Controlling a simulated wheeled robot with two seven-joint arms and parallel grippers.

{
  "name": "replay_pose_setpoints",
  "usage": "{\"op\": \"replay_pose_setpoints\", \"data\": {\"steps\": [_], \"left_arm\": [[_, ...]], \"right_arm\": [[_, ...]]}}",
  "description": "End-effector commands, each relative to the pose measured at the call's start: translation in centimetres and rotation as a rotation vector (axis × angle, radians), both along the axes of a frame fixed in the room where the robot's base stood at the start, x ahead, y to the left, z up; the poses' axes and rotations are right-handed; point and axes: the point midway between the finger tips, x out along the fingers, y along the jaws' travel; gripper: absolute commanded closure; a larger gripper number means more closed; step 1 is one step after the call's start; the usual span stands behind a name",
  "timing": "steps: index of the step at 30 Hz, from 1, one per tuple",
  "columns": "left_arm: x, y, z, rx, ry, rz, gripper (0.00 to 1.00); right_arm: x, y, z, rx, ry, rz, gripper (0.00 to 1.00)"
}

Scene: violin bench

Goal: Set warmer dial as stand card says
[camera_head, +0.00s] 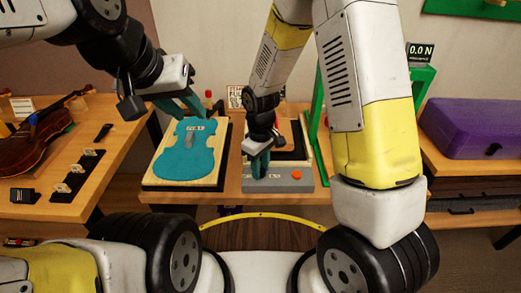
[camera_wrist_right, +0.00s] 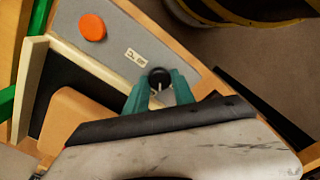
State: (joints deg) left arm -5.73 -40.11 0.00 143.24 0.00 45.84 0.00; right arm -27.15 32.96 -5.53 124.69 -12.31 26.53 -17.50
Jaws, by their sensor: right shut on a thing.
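The warmer's grey front panel (camera_head: 280,186) carries an orange button (camera_head: 297,175) and a black dial (camera_wrist_right: 159,76) with a pale pointer line. My right gripper (camera_wrist_right: 158,92) is shut on the dial, with one teal finger on each side in the right wrist view. In the head view this gripper (camera_head: 259,166) hides the dial. A small label (camera_wrist_right: 135,57) sits on the panel beside the dial, too small to read surely. A white card (camera_head: 236,97) with dark lettering stands behind, partly covered by my right arm; its text is unclear. My left gripper (camera_head: 185,104) appears open and empty above the teal violin-shaped plate.
The teal violin-shaped plate (camera_head: 188,150) lies on a board left of the warmer. A green frame (camera_head: 420,85) with a 0.0 N display (camera_head: 420,53) stands right. A violin (camera_head: 32,140) lies on the left bench, and a purple case (camera_head: 475,127) rests on the right one.

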Motion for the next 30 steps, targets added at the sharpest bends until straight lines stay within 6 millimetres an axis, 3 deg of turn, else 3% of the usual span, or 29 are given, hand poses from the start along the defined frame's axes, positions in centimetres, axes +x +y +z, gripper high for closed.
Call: {"op": "replay_pose_setpoints", "data": {"steps": [15,30], "left_arm": [[0.00,0.00,0.00,0.000,0.000,0.000,0.68],[0.00,0.00,0.00,0.000,0.000,0.000,0.68]], "right_arm": [[0.15,0.02,0.09,0.001,-0.003,-0.460,1.00],[0.17,-0.01,0.09,0.002,-0.003,-0.681,1.00]]}}
